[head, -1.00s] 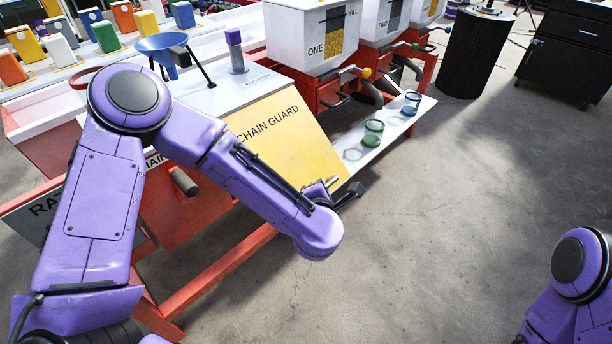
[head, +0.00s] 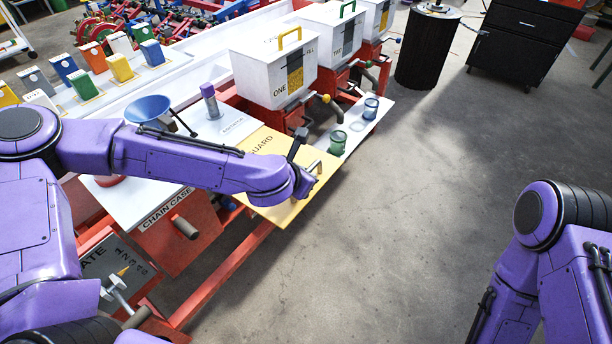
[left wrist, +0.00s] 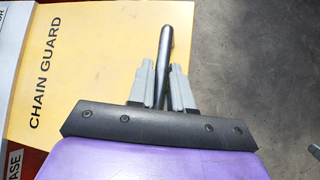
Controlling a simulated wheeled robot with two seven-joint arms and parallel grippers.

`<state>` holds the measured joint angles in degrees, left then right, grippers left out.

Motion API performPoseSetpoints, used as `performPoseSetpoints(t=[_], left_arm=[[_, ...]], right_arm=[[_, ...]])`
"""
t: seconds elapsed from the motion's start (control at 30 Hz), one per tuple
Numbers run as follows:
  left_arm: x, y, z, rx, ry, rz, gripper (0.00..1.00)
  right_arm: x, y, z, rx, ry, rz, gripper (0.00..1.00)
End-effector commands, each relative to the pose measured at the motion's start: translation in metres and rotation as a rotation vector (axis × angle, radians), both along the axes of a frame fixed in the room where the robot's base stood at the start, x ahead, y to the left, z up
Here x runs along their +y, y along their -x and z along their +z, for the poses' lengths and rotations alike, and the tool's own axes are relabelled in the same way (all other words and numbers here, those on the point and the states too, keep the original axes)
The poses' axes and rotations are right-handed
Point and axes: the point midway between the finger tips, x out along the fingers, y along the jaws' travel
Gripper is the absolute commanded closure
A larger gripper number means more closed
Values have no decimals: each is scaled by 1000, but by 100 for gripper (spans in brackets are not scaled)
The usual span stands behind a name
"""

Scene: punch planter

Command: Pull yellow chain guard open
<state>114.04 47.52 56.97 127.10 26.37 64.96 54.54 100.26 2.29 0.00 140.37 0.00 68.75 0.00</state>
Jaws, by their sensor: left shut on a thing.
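The yellow chain guard (head: 264,141) is a flat panel on the red machine, lettered in black. In the head view it stands out from the machine, close to level, with my left arm over part of it. My left gripper (head: 316,168) is at its outer edge. In the left wrist view, the guard (left wrist: 85,50) lies beneath and left of the gripper (left wrist: 163,68), whose grey fingers are shut on a dark bar handle (left wrist: 166,42). How the handle joins the guard is hidden. My right arm shows at the right, but its gripper is out of view.
A white shelf with a green cup (head: 337,143) and a blue cup (head: 371,108) is just beyond the guard. White hoppers (head: 280,75) stand behind. A blue funnel (head: 148,108) is left of the guard. Open concrete floor (head: 420,220) lies to the right.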

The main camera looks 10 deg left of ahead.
Motion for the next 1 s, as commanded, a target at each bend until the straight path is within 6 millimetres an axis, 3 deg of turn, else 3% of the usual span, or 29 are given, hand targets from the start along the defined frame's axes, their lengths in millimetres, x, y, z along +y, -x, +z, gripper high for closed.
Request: performPoseSetpoints(t=[0.03, 0.2, 0.67, 0.7, 0.77, 1.0], left_arm=[[1, -2, 10, -4, 0, 1, 100], [4, -3, 17, -5, -2, 1, 100], [6, -4, 18, -6, -4, 2, 100], [6, -4, 18, -5, -4, 2, 78], [6, -3, 18, -5, -4, 2, 62], [5, -3, 17, -3, -3, 1, 62]], right_arm=[[0, 0, 8, 0, 0, 0, 57], [0, 0, 14, 0, 0, 0, 57], [0, 0, 15, 0, 0, 0, 57], [0, 0, 15, 0, 0, 0, 57], [0, 0, 15, 0, 0, 0, 57], [0, 0, 15, 0, 0, 0, 57]])
